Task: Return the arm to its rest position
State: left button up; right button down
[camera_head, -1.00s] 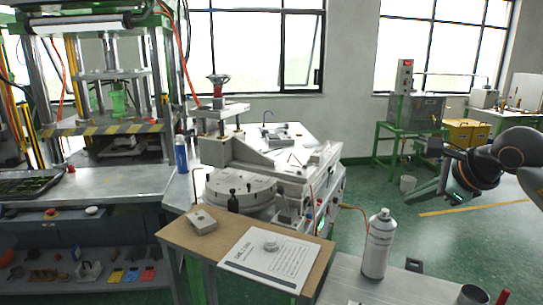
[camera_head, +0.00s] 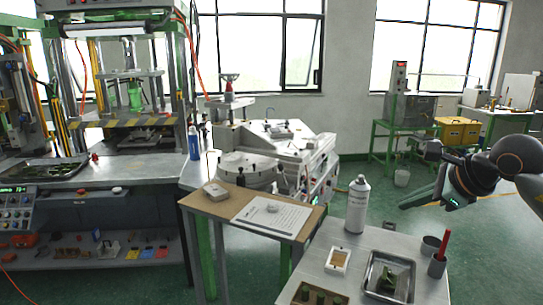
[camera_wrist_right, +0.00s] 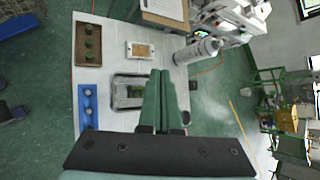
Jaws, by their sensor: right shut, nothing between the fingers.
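My right arm comes in from the right edge of the head view. Its green right gripper (camera_head: 422,200) hangs in the air above the green floor, to the right of the spray can. In the right wrist view the two green fingers (camera_wrist_right: 161,100) lie together, shut and empty. My left gripper is not in the head view.
A grey table (camera_head: 318,262) at the front right holds a white spray can (camera_head: 357,205), a white framed block (camera_head: 338,261), a metal tray (camera_head: 408,290) and dark cups. A wooden-topped stand (camera_head: 225,209) and the wax machine (camera_head: 270,150) are beyond. Floor right of the table is clear.

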jog(key=s+a+f+m+y, duration=0.4)
jog(key=a+f+m+y, duration=0.25)
jog(key=a, duration=0.45)
jog(key=s+a+f+m+y, duration=0.3)
jog(key=a+f+m+y, duration=0.3)
jog(key=a, duration=0.5)
jog(key=s+d+f+m+t+h, duration=0.2)
jog(key=d+f+m+t+h, duration=0.25)
jog(key=f+m, duration=0.55)
jog(key=s+d+f+m+t+h, duration=0.4)
jog(key=f+m, duration=0.3)
jog(key=m, duration=0.7)
jog(key=s+d+f+m+g+h, duration=0.2)
jog(key=s+f+m+g+h, duration=0.3)
jog(key=s+f, duration=1.1)
jog(key=f+m+g, duration=0.1)
jog(key=m+g, duration=0.2)
jog(key=m, duration=0.2)
jog(key=shift+d+f+h, duration=0.15)
jog(key=shift+d+h, duration=0.05)
jog(key=shift+h, duration=0.1)
jog(key=shift+m, duration=0.25)
